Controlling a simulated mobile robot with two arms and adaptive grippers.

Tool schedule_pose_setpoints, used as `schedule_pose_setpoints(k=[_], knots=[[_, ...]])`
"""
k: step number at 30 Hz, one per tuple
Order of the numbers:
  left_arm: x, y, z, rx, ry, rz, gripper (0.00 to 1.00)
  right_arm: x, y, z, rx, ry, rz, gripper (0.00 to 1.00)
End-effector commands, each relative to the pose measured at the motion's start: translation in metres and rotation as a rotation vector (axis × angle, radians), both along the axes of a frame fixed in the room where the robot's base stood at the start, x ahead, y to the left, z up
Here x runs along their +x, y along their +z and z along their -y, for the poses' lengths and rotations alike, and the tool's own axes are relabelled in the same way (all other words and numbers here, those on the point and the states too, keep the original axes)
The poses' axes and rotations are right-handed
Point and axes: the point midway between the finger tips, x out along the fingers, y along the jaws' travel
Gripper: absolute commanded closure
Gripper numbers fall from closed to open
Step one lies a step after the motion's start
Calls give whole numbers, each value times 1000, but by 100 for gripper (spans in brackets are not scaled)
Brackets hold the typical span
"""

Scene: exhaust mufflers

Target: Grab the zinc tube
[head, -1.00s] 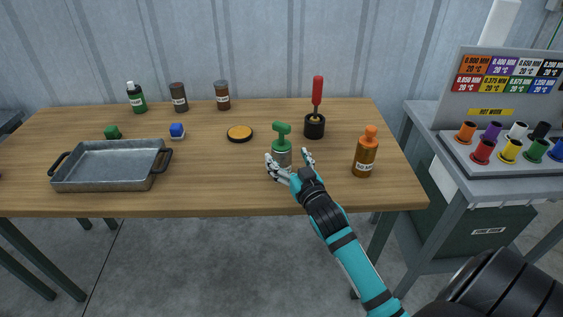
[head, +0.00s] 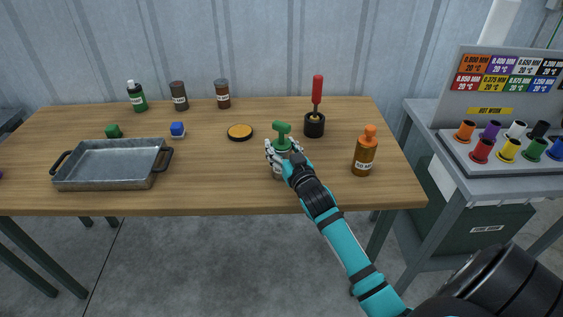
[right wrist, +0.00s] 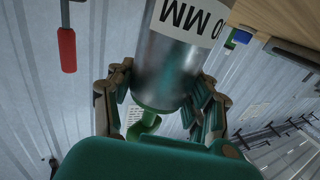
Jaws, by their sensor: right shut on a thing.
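The zinc tube (head: 283,143) is a grey metal cylinder with a green top and a green T-shaped knob. It stands upright on the table, right of the middle in the head view. My right gripper (head: 285,157) is shut on the tube, its fingers on either side just below the green top, hiding much of the body. In the right wrist view the tube's metal body (right wrist: 165,68) shows between the fingers (right wrist: 160,105), with a white label partly readable as "0 MM". My left gripper is not in view.
An amber bottle with an orange cap (head: 364,152) stands to the right. A red-handled tool in a black holder (head: 315,126) is behind right. A round orange-topped tin (head: 240,132) and a metal tray (head: 110,185) are left. A rack of coloured cups (head: 500,150) is far right.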

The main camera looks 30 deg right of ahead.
Motion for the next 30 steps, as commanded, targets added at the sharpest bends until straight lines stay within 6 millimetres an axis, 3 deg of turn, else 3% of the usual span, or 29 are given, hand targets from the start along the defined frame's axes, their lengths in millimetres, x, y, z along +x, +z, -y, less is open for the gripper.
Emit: schedule_pose_setpoints(k=[1, 7, 18, 30], knots=[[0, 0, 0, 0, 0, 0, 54, 0, 0, 0, 0, 0, 0, 74], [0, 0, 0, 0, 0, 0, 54, 0, 0, 0, 0, 0, 0, 100], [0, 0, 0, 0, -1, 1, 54, 0, 4, 0, -2, 0, 3, 100], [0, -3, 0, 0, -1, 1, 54, 0, 35, 0, -3, 0, 5, 100]])
